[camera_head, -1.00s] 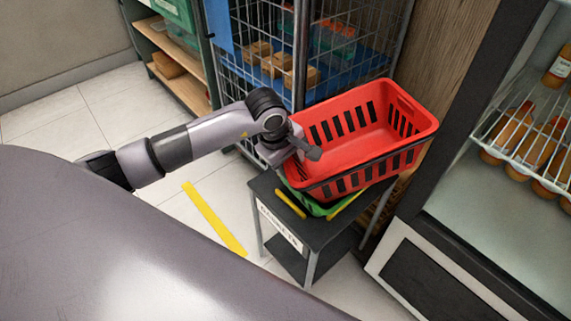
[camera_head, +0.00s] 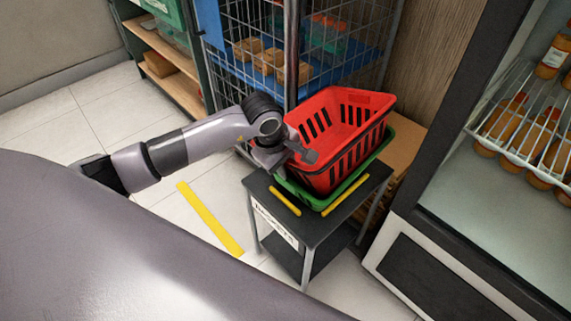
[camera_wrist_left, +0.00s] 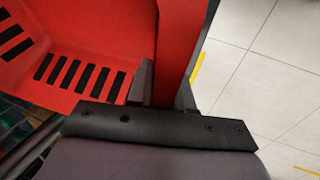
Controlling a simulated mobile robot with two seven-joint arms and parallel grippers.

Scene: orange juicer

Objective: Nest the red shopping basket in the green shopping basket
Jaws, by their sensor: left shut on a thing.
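The red basket (camera_head: 345,165) is tilted, its far right end higher, and sits over the green basket (camera_head: 378,149). Its lower part is within or just above the green rim; I cannot tell how deep. The green basket rests on a small dark stand (camera_head: 318,228), and mostly its rim shows. My left gripper (camera_head: 303,153) is shut on the red basket's near left edge. In the left wrist view the fingers (camera_wrist_left: 165,85) pinch the red wall (camera_wrist_left: 180,45). My right gripper is not in view.
Yellow strips (camera_head: 345,195) lie on the stand top beside the green basket. A wire cage (camera_head: 235,75) with boxes stands behind. An open fridge (camera_head: 480,200) with bottles is at the right. Pale floor (camera_head: 60,140) is clear at the left.

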